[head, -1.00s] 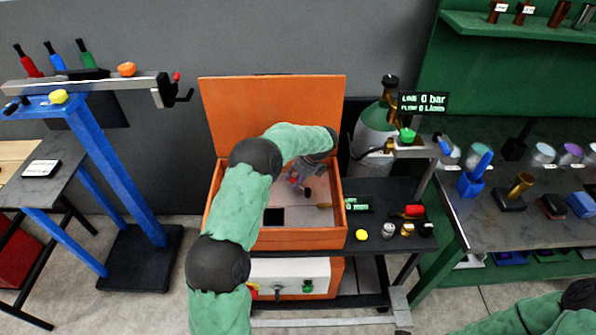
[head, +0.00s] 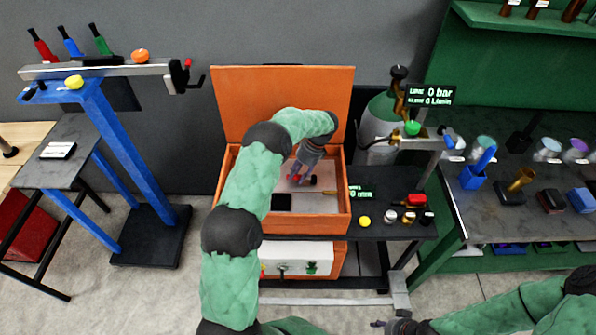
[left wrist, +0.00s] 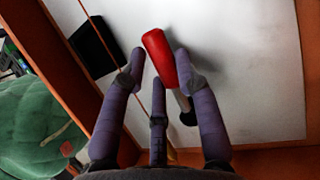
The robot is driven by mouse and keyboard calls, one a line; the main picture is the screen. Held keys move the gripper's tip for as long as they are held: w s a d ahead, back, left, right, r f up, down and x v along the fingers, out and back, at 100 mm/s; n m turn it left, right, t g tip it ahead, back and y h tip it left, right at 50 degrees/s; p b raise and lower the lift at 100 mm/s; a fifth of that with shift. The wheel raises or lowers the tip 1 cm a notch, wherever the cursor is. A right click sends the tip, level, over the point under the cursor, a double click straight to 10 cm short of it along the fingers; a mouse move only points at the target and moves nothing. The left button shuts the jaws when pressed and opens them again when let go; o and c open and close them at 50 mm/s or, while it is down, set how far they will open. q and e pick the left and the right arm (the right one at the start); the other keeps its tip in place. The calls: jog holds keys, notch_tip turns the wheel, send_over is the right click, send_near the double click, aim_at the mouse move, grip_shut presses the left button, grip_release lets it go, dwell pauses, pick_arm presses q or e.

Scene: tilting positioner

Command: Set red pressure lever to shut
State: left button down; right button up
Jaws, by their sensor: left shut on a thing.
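The red lever (left wrist: 160,55) shows in the left wrist view as a rounded red handle on a pale metal stem with a dark end, over the white floor of the orange box. My left gripper (left wrist: 160,68) has its purple-grey fingers on both sides of the handle and is shut on it. In the head view my left gripper (head: 298,178) reaches down inside the orange box (head: 300,226) and hides most of the lever. My right gripper (head: 392,325) is at the bottom edge, away from the box; its fingers are too unclear to read.
The box's raised orange lid (head: 282,100) stands behind my left arm. A gas cylinder (head: 380,110) and a display reading 0 bar (head: 431,95) stand to the right. Small knobs and a red-handled part (head: 415,200) sit on the dark shelf. A blue stand (head: 125,165) is at left.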

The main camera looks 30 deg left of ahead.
pick_arm(q)
jog(key=shift+n, duration=0.3)
jog(key=c, duration=0.9)
grip_release()
jog(key=v, duration=1.2)
